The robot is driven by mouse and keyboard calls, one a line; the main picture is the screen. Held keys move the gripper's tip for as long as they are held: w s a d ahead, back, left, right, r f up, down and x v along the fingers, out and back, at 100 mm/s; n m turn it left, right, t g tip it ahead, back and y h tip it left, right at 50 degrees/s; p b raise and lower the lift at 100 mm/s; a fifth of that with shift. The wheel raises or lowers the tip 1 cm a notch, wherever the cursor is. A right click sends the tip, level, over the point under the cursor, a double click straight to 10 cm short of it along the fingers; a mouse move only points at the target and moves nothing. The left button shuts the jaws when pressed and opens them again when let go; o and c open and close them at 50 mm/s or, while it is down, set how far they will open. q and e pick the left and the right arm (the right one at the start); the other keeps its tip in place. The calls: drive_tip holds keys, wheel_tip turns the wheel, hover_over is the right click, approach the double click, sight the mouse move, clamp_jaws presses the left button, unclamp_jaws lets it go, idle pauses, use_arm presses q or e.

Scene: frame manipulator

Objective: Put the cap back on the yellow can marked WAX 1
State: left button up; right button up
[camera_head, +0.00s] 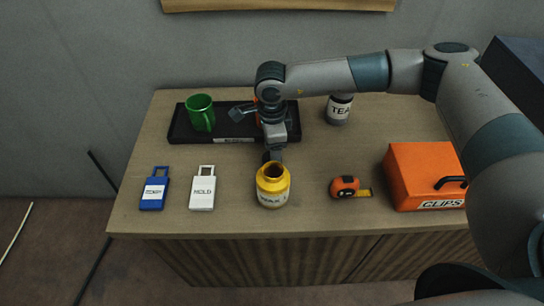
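The yellow can (272,188) stands upright near the front middle of the table. Its label reads WAX, with the rest hard to read, and its round mouth is uncovered and dark. My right gripper (271,156) points down just behind and above the can's mouth. Its fingers are small and dark, and I cannot tell whether they are open or hold anything. I cannot make out the cap. My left gripper is not in view.
A black tray (183,131) at the back holds a green mug (201,112) and an orange thing (258,119) mostly hidden by my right wrist. A TEA jar (338,111) stands right. Blue (154,189) and white (203,189) tags, a tape measure (345,187) and a CLIPS box (420,172) flank the can.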

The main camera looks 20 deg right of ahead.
idle(0.4)
drive_tip(key=c, duration=1.1)
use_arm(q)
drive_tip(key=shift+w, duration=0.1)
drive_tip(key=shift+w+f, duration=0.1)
use_arm(e)
drive_tip(key=shift+r, duration=0.15)
